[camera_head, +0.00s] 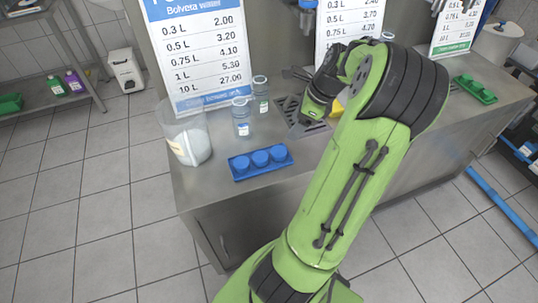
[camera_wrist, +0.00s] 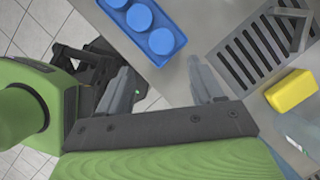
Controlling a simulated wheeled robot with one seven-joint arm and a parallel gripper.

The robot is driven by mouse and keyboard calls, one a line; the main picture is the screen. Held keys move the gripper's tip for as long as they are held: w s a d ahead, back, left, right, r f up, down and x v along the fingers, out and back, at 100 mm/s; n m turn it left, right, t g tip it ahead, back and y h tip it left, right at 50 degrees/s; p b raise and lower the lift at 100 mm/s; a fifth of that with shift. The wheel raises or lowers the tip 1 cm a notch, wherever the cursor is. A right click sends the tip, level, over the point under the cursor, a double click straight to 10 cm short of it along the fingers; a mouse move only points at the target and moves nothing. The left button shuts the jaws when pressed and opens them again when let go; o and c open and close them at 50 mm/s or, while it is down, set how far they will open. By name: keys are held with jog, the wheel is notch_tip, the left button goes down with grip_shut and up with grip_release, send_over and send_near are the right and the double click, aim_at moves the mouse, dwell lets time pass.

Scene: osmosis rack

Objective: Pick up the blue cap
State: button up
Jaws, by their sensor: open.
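Three blue caps (camera_head: 260,158) sit in a row in a blue tray (camera_head: 239,178) near the front left of the steel counter. The wrist view shows the caps too, with the nearest one (camera_wrist: 161,41) at the top, above and between the fingers in the picture. My gripper (camera_wrist: 160,88) is open with nothing between its fingers.
Two clear bottles (camera_head: 242,117) stand behind the tray, with a clear bin (camera_head: 186,135) to the left. A drain grate (camera_wrist: 262,48) and a yellow sponge (camera_wrist: 291,92) lie to the right. A green tray (camera_head: 475,88) is at the far right.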

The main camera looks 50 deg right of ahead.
jog(key=b, duration=0.3)
send_over(278, 151)
jog(key=s, duration=0.2)
jog(key=f, duration=0.4)
jog(key=d+f, duration=0.1)
jog(key=f, duration=0.2)
jog(key=shift+w, duration=0.1)
jog(key=b+x, duration=0.2)
jog(key=x, duration=0.3)
jog(key=shift+f+b, duration=0.3)
jog(key=shift+r, duration=0.15)
jog(key=shift+c, duration=0.3)
jog(key=c, duration=0.7)
